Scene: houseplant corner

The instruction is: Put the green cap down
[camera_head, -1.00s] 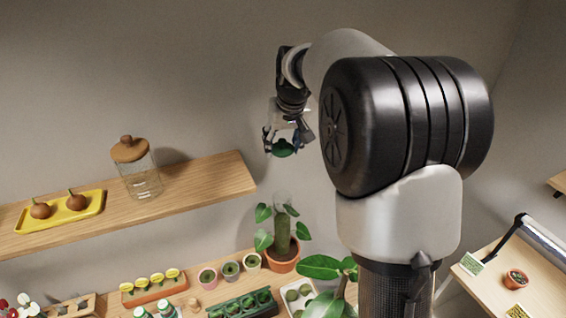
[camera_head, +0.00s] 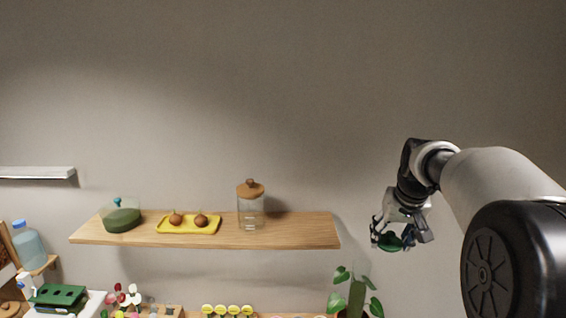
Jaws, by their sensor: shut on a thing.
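The green cap (camera_head: 389,243) is a small dark green piece held between the fingers of my gripper (camera_head: 392,236). My gripper is shut on it and points down, in the air to the right of the wooden wall shelf (camera_head: 290,232). The fingers partly hide the cap. A potted plant (camera_head: 356,291) with large leaves stands below my gripper and slightly to its left.
On the shelf are a glass jar with a wooden lid (camera_head: 250,207), a yellow tray (camera_head: 170,227) with two brown bulbs, and a low clear container with green contents (camera_head: 121,216). The shelf's right end is bare. Several small items line the lower surface.

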